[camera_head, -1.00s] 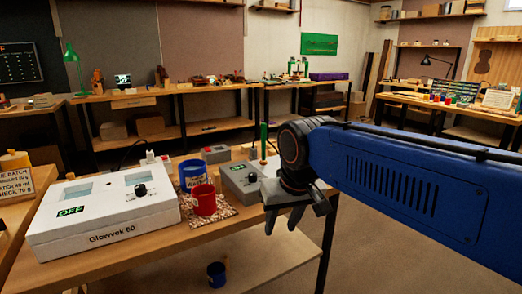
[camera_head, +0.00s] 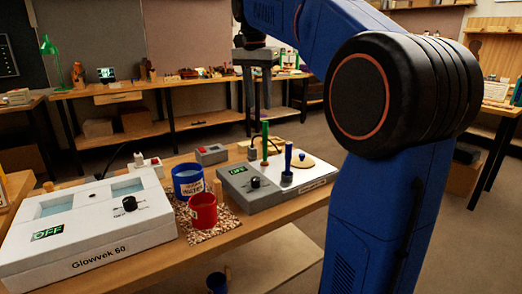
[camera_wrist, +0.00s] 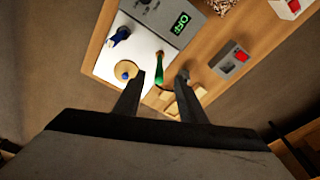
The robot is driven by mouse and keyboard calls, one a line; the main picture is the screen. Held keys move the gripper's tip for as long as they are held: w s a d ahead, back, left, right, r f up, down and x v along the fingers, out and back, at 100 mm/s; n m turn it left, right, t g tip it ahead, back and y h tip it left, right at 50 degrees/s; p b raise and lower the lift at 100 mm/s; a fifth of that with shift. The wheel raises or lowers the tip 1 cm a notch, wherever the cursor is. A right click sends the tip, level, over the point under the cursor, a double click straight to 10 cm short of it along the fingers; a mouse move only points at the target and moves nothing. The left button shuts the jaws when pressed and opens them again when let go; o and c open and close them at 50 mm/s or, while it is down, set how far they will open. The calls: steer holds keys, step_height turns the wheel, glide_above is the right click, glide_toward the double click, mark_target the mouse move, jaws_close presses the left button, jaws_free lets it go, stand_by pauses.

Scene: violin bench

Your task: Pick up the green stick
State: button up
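The green stick (camera_head: 265,140) stands upright at the back of a grey and white device (camera_head: 236,181) marked OFF on the bench. It also shows in the wrist view (camera_wrist: 159,68), between my two fingertips in the picture. My gripper (camera_head: 258,108) points down above the stick, with its fingers apart and nothing held. I cannot tell exactly how far the fingertips are from the stick. A blue-handled stick (camera_head: 288,163) stands on the device, to the right and nearer the camera.
A round cream lid (camera_head: 309,161) with a blue knob lies on the device's white plate. A red cup (camera_head: 203,210) and a blue cup (camera_head: 187,179) stand to the left. A white Glowvek 60 box (camera_head: 95,225) fills the bench's left part. A small grey switch box (camera_head: 211,154) sits behind.

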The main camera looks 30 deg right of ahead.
steer(key=w, duration=0.2)
glide_above(266, 161)
steer(key=w, duration=0.1)
steer(key=shift+m, duration=0.4)
steer(key=shift+d+f, duration=0.15)
steer(key=shift+f, duration=3.95)
steer(key=shift+d+f, duration=0.1)
steer(key=shift+f, duration=3.95)
jaws_close()
